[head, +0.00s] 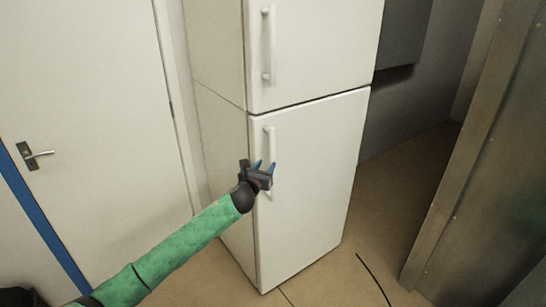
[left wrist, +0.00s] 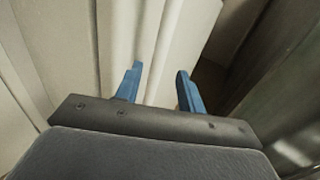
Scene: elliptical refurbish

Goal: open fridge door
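A white fridge (head: 309,207) stands in the middle of the head view with an upper door (head: 325,45) and a lower door (head: 320,160). Both doors look shut. The upper door has a vertical handle (head: 268,45) and the lower door has a vertical handle (head: 270,140), each near the door's left edge. My left gripper (head: 266,167) is in front of the lower handle and hides part of it. In the left wrist view its two blue fingers (left wrist: 158,85) are apart, with white surface behind them. I cannot tell whether they touch the handle. My right gripper is not in view.
A white room door (head: 90,130) with a metal lever (head: 35,156) is left of the fridge. A metal panel (head: 490,160) stands at the right. Tan floor (head: 390,220) is free between it and the fridge, with a thin dark line across it.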

